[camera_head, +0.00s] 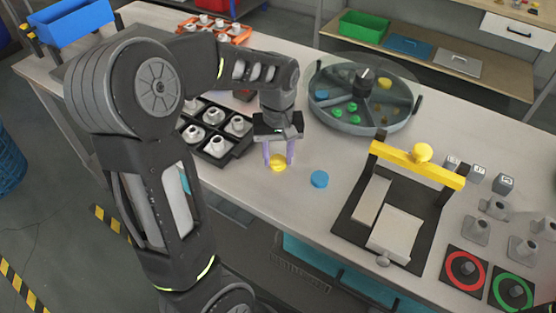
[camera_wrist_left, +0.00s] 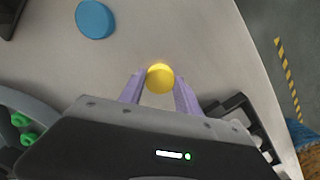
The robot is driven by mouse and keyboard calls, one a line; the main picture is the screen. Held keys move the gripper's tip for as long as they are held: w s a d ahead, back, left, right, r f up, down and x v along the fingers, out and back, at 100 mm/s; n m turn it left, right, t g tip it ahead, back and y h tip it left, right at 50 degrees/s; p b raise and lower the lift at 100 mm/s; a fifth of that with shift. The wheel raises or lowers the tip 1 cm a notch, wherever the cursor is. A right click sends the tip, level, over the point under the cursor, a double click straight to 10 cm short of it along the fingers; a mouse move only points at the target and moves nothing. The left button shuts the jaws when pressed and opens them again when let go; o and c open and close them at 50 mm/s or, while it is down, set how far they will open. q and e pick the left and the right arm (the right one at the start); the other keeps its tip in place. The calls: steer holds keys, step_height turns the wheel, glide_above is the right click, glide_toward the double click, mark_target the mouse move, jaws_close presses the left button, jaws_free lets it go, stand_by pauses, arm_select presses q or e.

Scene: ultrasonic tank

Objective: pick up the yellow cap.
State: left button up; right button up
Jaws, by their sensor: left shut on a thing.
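The yellow cap (camera_head: 278,162) is a small round cap at the white table's front part. It also shows in the left wrist view (camera_wrist_left: 160,78), between the purple fingertips. My left gripper (camera_head: 278,158) reaches down over it and is shut on it, one finger on each side. In the left wrist view my left gripper (camera_wrist_left: 160,88) has the cap at its tips. I cannot tell whether the cap touches the table. My right gripper is not in view.
A blue cap (camera_head: 320,179) lies right of the yellow one on the table (camera_head: 262,209). A black tray (camera_head: 238,150) with metal parts stands to the left. A round divided bin (camera_head: 343,128) stands behind. A black fixture with a yellow bar (camera_head: 440,172) stands to the right.

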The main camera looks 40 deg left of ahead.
mark_target(278, 160)
arm_select(q)
steer(key=c, duration=0.6)
step_height(278, 160, up, 10)
steer(key=shift+b, duration=0.35)
stand_by(0.6)
